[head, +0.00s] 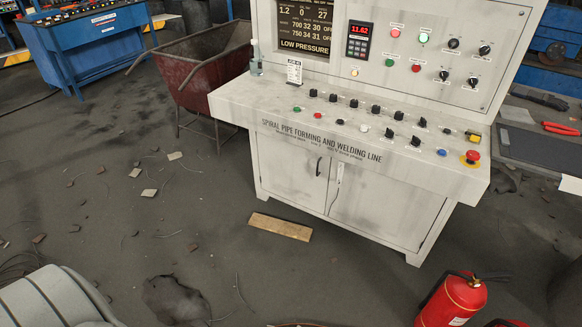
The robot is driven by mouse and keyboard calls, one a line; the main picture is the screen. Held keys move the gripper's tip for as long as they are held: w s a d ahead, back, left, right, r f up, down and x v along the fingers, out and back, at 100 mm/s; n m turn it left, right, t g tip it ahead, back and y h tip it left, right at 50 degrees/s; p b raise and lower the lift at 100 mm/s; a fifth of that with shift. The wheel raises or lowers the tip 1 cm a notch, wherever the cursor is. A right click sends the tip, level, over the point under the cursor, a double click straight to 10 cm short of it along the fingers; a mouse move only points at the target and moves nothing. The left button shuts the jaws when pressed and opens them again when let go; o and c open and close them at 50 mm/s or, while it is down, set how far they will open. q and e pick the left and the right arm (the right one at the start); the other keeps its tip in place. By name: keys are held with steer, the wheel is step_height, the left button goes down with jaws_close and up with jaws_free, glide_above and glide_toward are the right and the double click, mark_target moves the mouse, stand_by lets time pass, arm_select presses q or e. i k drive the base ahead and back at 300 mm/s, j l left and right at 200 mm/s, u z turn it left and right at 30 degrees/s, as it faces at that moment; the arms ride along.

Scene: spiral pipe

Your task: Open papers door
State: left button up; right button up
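The grey-white control console is labelled as a spiral pipe forming and welding line. Its base has two doors side by side, a left door (285,172) and a right door (375,208). Both look shut. A dark handle (319,166) is on the left door near the middle seam. A pale handle or strip (337,182) is by the seam on the right door. I cannot tell which one is the papers door, as no such label is readable. Neither of my grippers is in view.
A wooden board (280,227) lies on the floor before the doors. A red fire extinguisher (453,300) stands at the lower right. A rusty red wheelbarrow (205,70) stands left of the console. Debris litters the dark floor (130,230). A red emergency button (472,155) sits at the console's right corner.

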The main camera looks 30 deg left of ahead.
mark_target(301, 176)
steer(key=i+j+u, duration=0.45)
steer(key=i+j, duration=0.2)
steer(key=j, duration=0.2)
